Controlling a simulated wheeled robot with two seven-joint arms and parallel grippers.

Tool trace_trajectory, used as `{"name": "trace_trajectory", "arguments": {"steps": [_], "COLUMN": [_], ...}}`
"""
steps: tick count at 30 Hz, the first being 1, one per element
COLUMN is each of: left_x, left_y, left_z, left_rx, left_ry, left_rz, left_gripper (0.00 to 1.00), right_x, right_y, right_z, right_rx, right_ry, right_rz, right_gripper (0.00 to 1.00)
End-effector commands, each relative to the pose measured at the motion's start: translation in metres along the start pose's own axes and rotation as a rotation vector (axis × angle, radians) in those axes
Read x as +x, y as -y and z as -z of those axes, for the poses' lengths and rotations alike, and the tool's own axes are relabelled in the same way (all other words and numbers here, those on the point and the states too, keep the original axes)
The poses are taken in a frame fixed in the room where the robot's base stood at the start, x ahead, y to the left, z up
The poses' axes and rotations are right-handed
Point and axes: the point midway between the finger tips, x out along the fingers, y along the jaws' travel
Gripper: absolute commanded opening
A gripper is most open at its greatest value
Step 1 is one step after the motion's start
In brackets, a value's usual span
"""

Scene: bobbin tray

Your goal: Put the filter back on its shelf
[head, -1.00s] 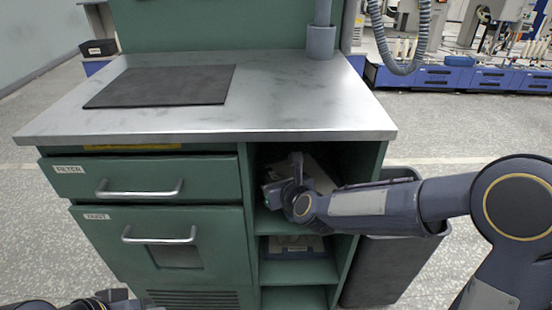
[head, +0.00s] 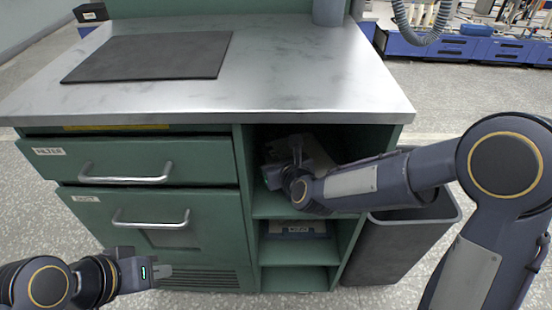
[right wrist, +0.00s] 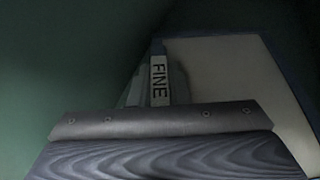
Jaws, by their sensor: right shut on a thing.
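The filter, a pale panel with a dark frame and a label reading FINE (right wrist: 228,75), fills much of the right wrist view. In the head view, part of the pale filter (head: 318,152) shows in the upper open compartment, behind my right gripper (head: 283,170). My right gripper is inside that compartment, shut on the filter. The fingers and part of the filter are hidden by my wrist. The shelf compartments (head: 262,203) are in the right side of the green cabinet. My left gripper (head: 155,271) is at lower left, before the lower drawer; its jaw opening is unclear.
A second framed, labelled piece (head: 297,229) lies in the middle compartment; the bottom one (head: 295,279) looks empty. The upper drawer (head: 130,160) looks slightly out above a lower drawer (head: 125,215). A grey bin (head: 400,240) stands right of the cabinet, under my right arm.

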Motion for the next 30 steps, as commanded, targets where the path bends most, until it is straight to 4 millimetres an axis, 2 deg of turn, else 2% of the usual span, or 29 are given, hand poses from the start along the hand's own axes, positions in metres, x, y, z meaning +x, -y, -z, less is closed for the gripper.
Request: {"name": "trace_trajectory", "arguments": {"steps": [1, 2, 6, 17, 20, 30], "left_x": [0.003, 0.002, 0.001, -0.004, -0.005, -0.017], "left_y": [0.001, 0.001, 0.001, -0.002, -0.002, -0.008], "left_z": [-0.002, -0.001, -0.001, 0.002, 0.002, 0.008], "left_rx": [0.000, 0.000, 0.000, 0.000, 0.000, 0.000], "left_ry": [0.000, 0.000, 0.000, 0.000, 0.000, 0.000], "left_rz": [0.000, 0.000, 0.000, 0.000, 0.000, 0.000], "left_gripper": [0.00, 0.00, 0.00, 0.00, 0.00, 0.00], "right_x": [0.001, 0.001, 0.000, -0.002, -0.015, -0.087], "right_y": [0.000, 0.000, 0.000, 0.000, 0.000, 0.000], "right_z": [0.002, 0.001, 0.001, -0.004, -0.003, -0.004], "right_rx": [0.000, 0.000, 0.000, -0.001, 0.001, -0.001], "right_ry": [0.002, 0.000, 0.000, 0.000, 0.000, 0.002], "right_rz": [0.000, 0.000, 0.000, -0.001, 0.000, 0.000], "right_gripper": [0.00, 0.20, 0.38, 0.38, 0.38, 0.38]}}
